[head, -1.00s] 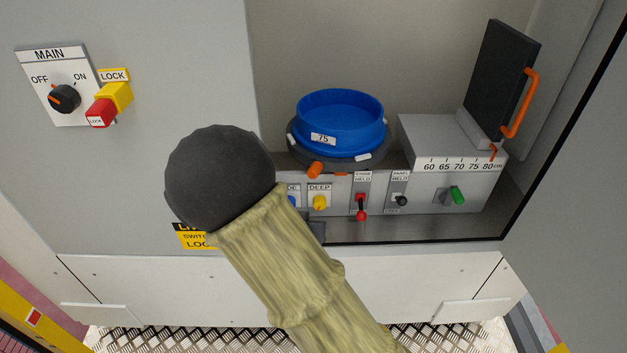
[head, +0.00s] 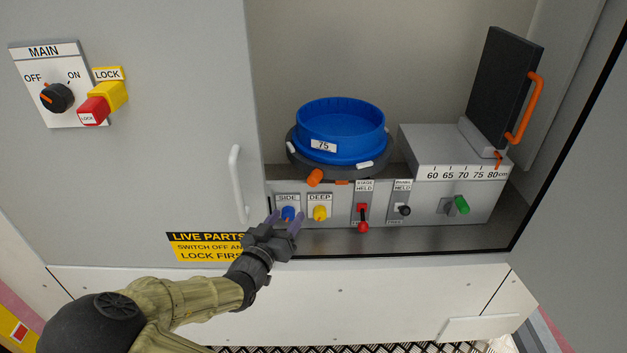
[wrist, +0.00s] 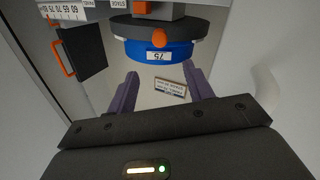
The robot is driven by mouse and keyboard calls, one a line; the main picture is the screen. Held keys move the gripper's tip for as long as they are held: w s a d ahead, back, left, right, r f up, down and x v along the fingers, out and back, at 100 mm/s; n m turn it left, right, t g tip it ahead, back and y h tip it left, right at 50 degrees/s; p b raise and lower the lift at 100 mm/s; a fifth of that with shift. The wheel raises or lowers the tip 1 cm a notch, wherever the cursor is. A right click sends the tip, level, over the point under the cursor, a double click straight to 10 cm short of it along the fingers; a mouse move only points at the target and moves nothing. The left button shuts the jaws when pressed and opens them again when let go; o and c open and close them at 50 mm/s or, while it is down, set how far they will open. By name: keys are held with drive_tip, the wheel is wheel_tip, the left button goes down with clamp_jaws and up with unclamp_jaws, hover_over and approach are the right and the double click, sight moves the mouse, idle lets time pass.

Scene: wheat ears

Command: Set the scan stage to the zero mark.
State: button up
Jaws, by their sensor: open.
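The scan stage is a dark round turntable (head: 292,160) with white tabs and an orange knob (head: 315,177) on its front rim. A blue dish (head: 341,130) labelled 75 sits on it. A small orange mark (head: 342,183) shows on the base front, to the right of the knob; its lettering is unreadable. The red STAGE HELD lever (head: 362,218) points down. My gripper (head: 287,219) is open and empty, in front of the SIDE switch and lower left of the stage. In the wrist view the knob (wrist: 159,38) and dish (wrist: 155,55) lie beyond the open fingers (wrist: 161,85).
Blue SIDE (head: 288,213) and yellow DEEP (head: 320,212) switches, a black lever (head: 403,210) and a green knob (head: 462,204) line the panel. A dark upright plate (head: 503,88) with an orange handle stands right. A white door handle (head: 238,180) is near my gripper.

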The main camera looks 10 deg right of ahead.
sight(311, 183)
drive_tip(key=x, duration=1.7)
drive_tip(key=shift+c, duration=0.4)
clamp_jaws()
